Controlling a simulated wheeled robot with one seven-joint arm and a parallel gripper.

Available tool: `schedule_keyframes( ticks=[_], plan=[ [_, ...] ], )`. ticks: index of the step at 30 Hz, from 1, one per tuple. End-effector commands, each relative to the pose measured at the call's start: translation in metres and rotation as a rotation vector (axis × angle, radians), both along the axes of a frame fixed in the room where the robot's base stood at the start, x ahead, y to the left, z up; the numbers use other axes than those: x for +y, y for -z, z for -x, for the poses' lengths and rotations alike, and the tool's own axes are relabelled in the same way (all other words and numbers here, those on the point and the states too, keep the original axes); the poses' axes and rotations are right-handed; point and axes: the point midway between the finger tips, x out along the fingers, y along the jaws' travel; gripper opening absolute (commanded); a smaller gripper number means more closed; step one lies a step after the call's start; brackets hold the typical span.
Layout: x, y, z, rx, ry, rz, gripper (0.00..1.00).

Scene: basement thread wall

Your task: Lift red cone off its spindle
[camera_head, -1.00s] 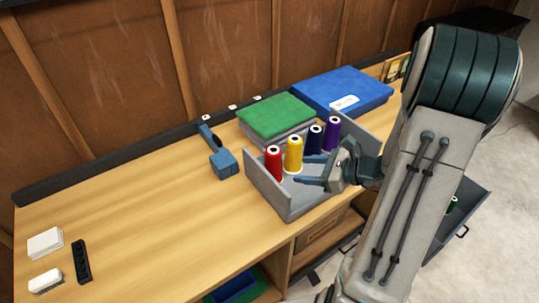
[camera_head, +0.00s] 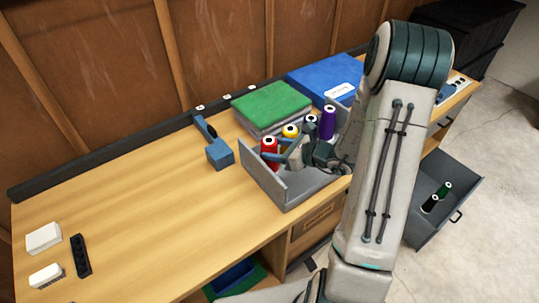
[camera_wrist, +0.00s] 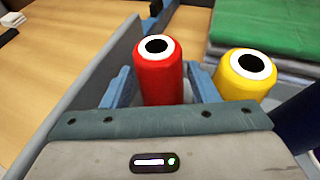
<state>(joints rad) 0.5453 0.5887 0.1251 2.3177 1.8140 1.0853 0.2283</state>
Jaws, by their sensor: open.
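The red cone (camera_head: 269,149) stands upright in the grey open-topped tray on the bench, at its left end. It also shows in the wrist view (camera_wrist: 160,78), between the two blue fingers of my gripper (camera_wrist: 160,88). The fingers are open, one on each side of the cone; I cannot tell whether either touches it. In the head view my gripper (camera_head: 278,150) reaches in from the right and partly hides the cones. The yellow cone (camera_wrist: 243,78) stands just right of the right finger. The spindle under the red cone is hidden.
A navy cone (camera_head: 311,125) and a purple cone (camera_head: 328,122) stand further right in the tray (camera_head: 289,190). Green (camera_head: 270,106) and blue (camera_head: 322,76) boxes lie behind it. A blue tool (camera_head: 218,153) lies to the left. The bench's left middle is clear.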

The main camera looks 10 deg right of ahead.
Motion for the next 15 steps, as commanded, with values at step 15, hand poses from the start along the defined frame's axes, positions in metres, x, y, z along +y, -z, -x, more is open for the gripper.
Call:
schedule_keyframes(
  ticks=[15],
  plan=[
    [0.019,0.008,-0.018,0.0,0.0,0.0,0.4]
  ],
)
